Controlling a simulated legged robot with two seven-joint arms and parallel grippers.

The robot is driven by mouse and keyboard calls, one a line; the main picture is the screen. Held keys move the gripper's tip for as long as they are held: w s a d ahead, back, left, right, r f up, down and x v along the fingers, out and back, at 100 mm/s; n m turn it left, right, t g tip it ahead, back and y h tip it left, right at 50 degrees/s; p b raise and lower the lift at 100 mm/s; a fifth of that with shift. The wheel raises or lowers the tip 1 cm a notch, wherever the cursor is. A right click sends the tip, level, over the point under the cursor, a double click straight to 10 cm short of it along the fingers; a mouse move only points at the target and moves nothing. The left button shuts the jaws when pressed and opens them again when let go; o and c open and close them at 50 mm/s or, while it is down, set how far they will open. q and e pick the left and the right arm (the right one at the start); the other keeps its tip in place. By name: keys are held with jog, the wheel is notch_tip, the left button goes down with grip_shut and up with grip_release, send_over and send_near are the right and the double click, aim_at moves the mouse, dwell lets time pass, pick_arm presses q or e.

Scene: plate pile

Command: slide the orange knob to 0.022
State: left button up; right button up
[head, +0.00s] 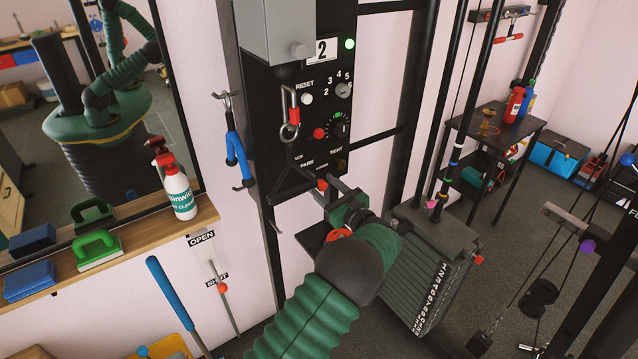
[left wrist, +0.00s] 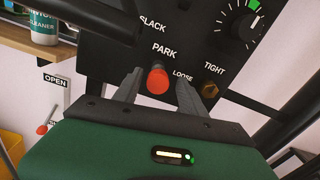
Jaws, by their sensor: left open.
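The orange-red knob (head: 322,184) is a round knob low on the black panel, below the word PARK. In the left wrist view the knob (left wrist: 158,80) sits between the two grey fingers of my left gripper (left wrist: 159,88), with a visible gap to each fingertip. My left gripper (head: 328,194) is open and reaches the panel from the front. The panel (left wrist: 120,45) carries the words SLACK, PARK, LOOSE and TIGHT. My right gripper is not in view.
A carabiner (head: 289,130) and a blue-handled hook (head: 238,150) hang left. A weight stack (head: 430,275) stands right. A wooden shelf (head: 120,235) holds a spray bottle (head: 178,190).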

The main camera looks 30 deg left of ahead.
pick_arm(q)
jog(key=shift+s+a, duration=0.1)
jog(key=shift+c, duration=0.8)
jog(key=shift+a, duration=0.2)
jog(key=c, duration=0.7)
grip_shut()
jog(key=shift+d, duration=0.1)
